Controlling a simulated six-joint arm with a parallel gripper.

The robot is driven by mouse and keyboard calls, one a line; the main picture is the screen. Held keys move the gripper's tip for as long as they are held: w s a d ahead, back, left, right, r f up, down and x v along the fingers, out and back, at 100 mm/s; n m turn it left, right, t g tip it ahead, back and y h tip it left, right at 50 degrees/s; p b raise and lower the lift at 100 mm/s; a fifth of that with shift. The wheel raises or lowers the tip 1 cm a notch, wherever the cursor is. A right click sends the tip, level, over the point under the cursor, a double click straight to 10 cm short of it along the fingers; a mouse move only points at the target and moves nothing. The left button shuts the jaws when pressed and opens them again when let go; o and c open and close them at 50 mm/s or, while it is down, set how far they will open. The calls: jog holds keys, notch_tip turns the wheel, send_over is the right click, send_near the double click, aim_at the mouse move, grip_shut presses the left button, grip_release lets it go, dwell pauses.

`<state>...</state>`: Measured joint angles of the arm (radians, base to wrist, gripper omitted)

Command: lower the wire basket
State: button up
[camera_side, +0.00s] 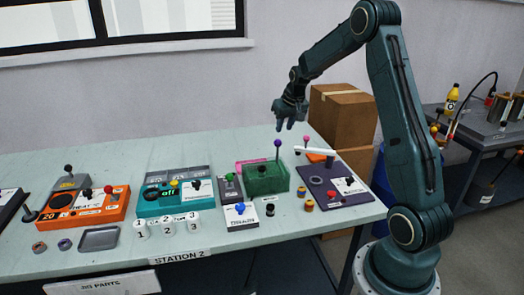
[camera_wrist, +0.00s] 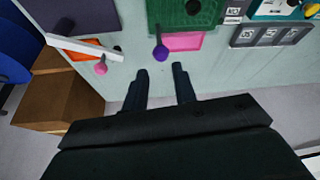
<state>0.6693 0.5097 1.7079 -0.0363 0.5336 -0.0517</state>
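I cannot make out a wire basket for certain in either view. A green box (camera_side: 265,180) with an upright lever ending in a purple knob (camera_side: 278,143) stands at the right part of the table. In the wrist view the purple knob (camera_wrist: 160,53) is just beyond my fingertips, with the green box (camera_wrist: 183,14) behind it. My gripper (camera_side: 286,126) hangs above and behind the knob, apart from it. In the wrist view my gripper (camera_wrist: 160,76) has its two fingers spread, with nothing between them.
Cardboard boxes (camera_side: 345,128) stand behind the table.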

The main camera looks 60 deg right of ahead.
jog(key=shift+d+r, duration=0.15)
jog(key=shift+r, duration=0.25)
jog(key=c, duration=0.3)
jog(key=r+m, duration=0.1)
jog(key=r, duration=0.1)
jog(key=s+d+r+m, duration=0.1)
jog(key=r, duration=0.2)
jog(key=d+r+m, duration=0.1)
jog(key=r, duration=0.1)
jog(key=shift+s+r+m+y, duration=0.25)
jog(key=shift+s+m+y, duration=0.05)
jog(key=shift+m, duration=0.1)
grip_shut()
jog(key=shift+f, duration=0.1)
send_over(281, 143)
notch_tip(281, 143, down, 12)
jog(key=r, duration=0.1)
jog(key=shift+d+f, duration=0.2)
jog(key=shift+f, duration=0.8)
jog(key=shift+f, duration=0.1)
jog(key=shift+s+f, duration=0.1)
jog(key=shift+f, duration=1.7)
